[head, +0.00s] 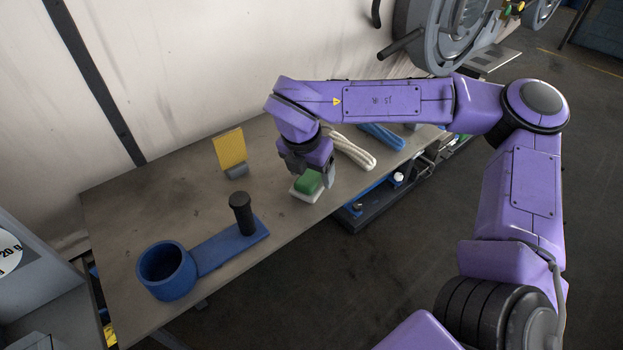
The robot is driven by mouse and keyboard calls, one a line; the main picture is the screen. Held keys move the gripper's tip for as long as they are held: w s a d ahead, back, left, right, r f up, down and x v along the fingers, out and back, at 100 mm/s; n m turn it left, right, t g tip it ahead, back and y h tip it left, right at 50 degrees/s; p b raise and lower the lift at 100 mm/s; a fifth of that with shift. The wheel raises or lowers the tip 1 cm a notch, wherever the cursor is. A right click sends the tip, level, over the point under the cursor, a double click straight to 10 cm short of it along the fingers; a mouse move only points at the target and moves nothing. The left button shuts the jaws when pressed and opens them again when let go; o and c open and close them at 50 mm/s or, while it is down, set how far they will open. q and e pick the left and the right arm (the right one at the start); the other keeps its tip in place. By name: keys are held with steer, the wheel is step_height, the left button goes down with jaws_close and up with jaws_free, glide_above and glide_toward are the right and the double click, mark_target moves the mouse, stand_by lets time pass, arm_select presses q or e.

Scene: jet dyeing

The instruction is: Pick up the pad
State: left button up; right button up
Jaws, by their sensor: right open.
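The pad (308,182) is a small block with a green top and a white lower layer, lying on the grey table near its front edge. My right gripper (311,181) is over the pad, pointing down, with its fingers open at the pad's sides. Part of the pad is hidden behind the fingers. I cannot tell whether the fingers touch it. My left gripper does not show.
A blue ring holder (168,271) with a blue plate and black peg (242,213) stands at the table's left. A yellow card (230,149) stands behind. White rope (352,150) and blue rope (382,136) lie right of the gripper. Bare table (140,205) lies left.

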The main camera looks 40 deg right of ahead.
steer(key=shift+f, duration=0.15)
steer(key=c, duration=0.9)
steer(key=shift+o, duration=0.2)
